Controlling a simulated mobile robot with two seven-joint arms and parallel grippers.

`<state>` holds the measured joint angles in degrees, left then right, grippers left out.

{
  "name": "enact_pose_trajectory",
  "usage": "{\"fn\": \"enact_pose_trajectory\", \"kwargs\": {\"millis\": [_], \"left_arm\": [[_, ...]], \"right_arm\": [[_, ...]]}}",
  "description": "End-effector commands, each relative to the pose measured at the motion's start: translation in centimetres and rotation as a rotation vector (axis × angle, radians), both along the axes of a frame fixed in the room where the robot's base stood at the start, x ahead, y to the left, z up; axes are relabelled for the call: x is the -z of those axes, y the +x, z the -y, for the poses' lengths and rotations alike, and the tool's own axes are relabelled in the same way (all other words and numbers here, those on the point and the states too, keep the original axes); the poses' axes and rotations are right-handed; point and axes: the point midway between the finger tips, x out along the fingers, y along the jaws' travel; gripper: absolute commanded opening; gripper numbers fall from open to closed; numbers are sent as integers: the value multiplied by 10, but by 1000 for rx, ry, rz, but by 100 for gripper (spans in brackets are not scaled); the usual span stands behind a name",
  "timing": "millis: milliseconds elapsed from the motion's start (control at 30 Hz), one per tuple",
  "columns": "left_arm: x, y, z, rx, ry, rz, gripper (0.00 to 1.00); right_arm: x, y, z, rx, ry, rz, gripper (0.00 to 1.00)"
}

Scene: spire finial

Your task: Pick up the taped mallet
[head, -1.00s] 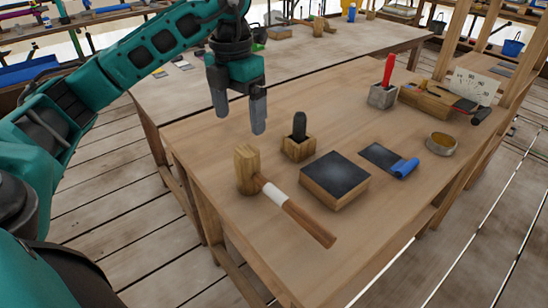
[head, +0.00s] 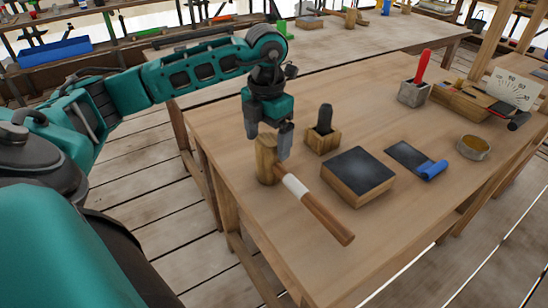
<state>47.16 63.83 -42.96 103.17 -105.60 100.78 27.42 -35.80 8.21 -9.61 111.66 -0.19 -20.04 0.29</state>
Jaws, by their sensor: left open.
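The taped mallet (head: 315,208) lies on the wooden table, with a pale wooden head (head: 266,160) at its left end and white tape (head: 294,186) on the handle near the head. The brown handle points to the lower right. My left gripper (head: 268,142) is open and points down at the mallet's head end. One finger shows behind or beside the head and the other at its right, near where the handle starts. I cannot tell whether either finger touches it. My right gripper is not in view.
Close right of the gripper is a wooden block holding a dark peg (head: 324,128). A dark-topped block (head: 358,175) sits right of the handle. Farther right are a dark sheet with a blue roll (head: 432,169), a round tin (head: 474,147) and a red-handled tool (head: 422,66). The front table area is clear.

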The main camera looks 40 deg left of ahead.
Motion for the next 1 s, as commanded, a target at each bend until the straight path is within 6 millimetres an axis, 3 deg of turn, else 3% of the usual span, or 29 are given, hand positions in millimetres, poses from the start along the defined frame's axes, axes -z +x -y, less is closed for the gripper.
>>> {"fn": "enact_pose_trajectory", "kwargs": {"millis": [133,400,1000], "left_arm": [[17,0,0,0,-1,0,90],[20,0,0,1,0,1,90],[20,0,0,0,0,1,34]], "right_arm": [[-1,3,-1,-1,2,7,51],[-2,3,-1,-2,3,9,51],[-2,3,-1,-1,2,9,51]]}}
